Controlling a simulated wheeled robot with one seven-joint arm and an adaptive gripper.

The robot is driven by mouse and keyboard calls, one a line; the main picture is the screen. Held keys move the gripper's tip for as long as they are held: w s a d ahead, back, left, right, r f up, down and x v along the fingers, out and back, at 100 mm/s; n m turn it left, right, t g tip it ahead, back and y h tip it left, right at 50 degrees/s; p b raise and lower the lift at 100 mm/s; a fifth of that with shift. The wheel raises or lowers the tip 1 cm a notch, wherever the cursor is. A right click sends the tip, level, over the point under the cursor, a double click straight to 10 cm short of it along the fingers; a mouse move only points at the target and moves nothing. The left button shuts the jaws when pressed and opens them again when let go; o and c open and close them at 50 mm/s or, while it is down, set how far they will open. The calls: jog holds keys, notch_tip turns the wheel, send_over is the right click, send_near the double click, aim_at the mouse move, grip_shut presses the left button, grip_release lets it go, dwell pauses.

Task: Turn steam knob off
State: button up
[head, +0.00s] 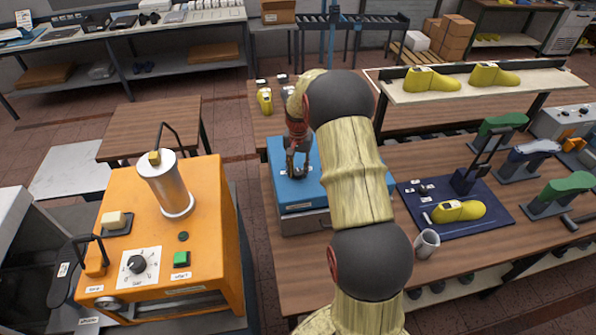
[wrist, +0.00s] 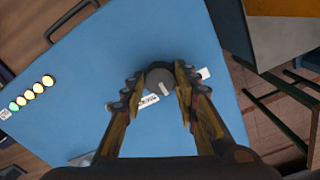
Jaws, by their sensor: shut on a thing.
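The steam knob (wrist: 160,80) is a round dark grey knob with a pale pointer mark, on top of a blue box (wrist: 95,70). A small white label beside it is too small to read. My gripper (wrist: 160,88) points down at the box top, its two fingers shut on the knob's left and right sides in the wrist view. In the head view, my gripper (head: 298,172) is at the top of the blue box (head: 285,195), and the knob is mostly hidden by the fingers. The pale pointer mark slants slightly in the wrist view.
A row of several yellow-green lights (wrist: 32,93) lies left on the box top. An orange machine (head: 215,215) with its own dial (head: 138,265) stands left.

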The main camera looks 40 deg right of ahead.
aim_at(298, 172)
jog(key=n, duration=0.4)
jog(key=shift+n, duration=0.3)
jog(key=shift+n+b, duration=0.35)
jog(key=shift+n, duration=1.65)
jog(key=o, duration=1.1)
jog(key=shift+r, duration=0.1)
notch_tip(298, 172, up, 12)
jog(key=shift+f, duration=0.1)
